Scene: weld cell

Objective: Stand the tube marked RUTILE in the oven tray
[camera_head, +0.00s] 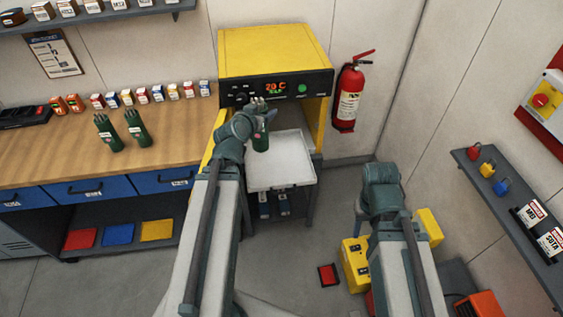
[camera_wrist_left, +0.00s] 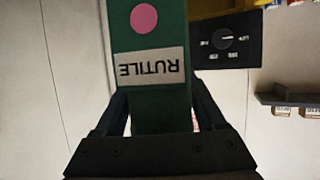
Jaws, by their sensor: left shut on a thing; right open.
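The green tube marked RUTILE (camera_wrist_left: 150,65) fills the middle of the left wrist view, its label upside down and a pink dot beside it. My left gripper (camera_wrist_left: 160,112) is shut on it. In the head view the tube (camera_head: 261,136) is held about upright, rod tips up, in front of the oven. The pale oven tray (camera_head: 284,173) sticks out below and right of it; whether the tube touches the tray I cannot tell. My right gripper (camera_head: 382,190) is open at the right, away from the tray; its fingers are hard to make out.
The yellow oven (camera_head: 272,52) reads 20 C. Two other green tubes (camera_head: 107,133) (camera_head: 138,128) stand on the wooden bench (camera_head: 60,155) at the left. A fire extinguisher (camera_head: 348,95) hangs on the wall. Yellow boxes (camera_head: 355,265) stand on the floor near my right arm.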

